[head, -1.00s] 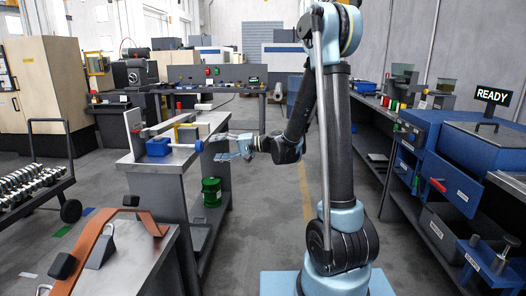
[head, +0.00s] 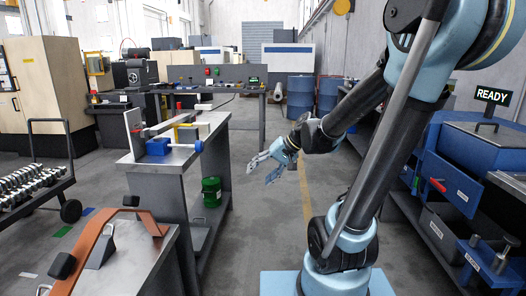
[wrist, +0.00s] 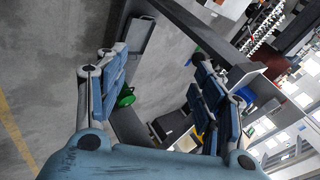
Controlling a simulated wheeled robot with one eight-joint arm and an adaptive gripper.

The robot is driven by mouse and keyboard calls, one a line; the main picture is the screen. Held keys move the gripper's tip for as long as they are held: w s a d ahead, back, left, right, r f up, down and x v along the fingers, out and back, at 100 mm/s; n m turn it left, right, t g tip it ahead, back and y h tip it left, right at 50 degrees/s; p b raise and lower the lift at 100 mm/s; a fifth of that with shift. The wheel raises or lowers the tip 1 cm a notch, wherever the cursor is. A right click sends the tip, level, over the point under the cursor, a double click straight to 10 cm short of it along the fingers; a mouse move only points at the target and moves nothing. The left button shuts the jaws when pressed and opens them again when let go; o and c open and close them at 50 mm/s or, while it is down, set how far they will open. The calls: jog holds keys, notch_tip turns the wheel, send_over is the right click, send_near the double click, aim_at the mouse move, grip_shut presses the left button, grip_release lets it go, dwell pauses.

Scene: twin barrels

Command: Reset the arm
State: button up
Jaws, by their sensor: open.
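My gripper (head: 268,166) is open and empty in the head view, in the air over the aisle floor. It is to the right of the grey workbench (head: 172,178) and apart from it. The arm leans to the right and folds back down toward the gripper. In the wrist view my gripper (wrist: 160,100) shows its two fingers spread wide, with floor and bench parts seen between them and nothing held.
The workbench carries a blue block-like fixture (head: 158,147) with a blue knob (head: 199,146). A green canister (head: 211,192) stands on its lower shelf. Blue drums (head: 301,95) stand at the back. Blue cabinets (head: 450,165) line the right. The middle aisle is clear.

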jog(key=s+d+f+h, duration=0.4)
jog(key=s+d, duration=0.3)
jog(key=d, duration=0.2)
jog(key=s+d+f+h, duration=0.4)
jog(key=s+d, duration=0.4)
jog(key=d, duration=0.2)
jog(key=shift+s+d+m, duration=0.25)
jog(key=shift+m, duration=0.05)
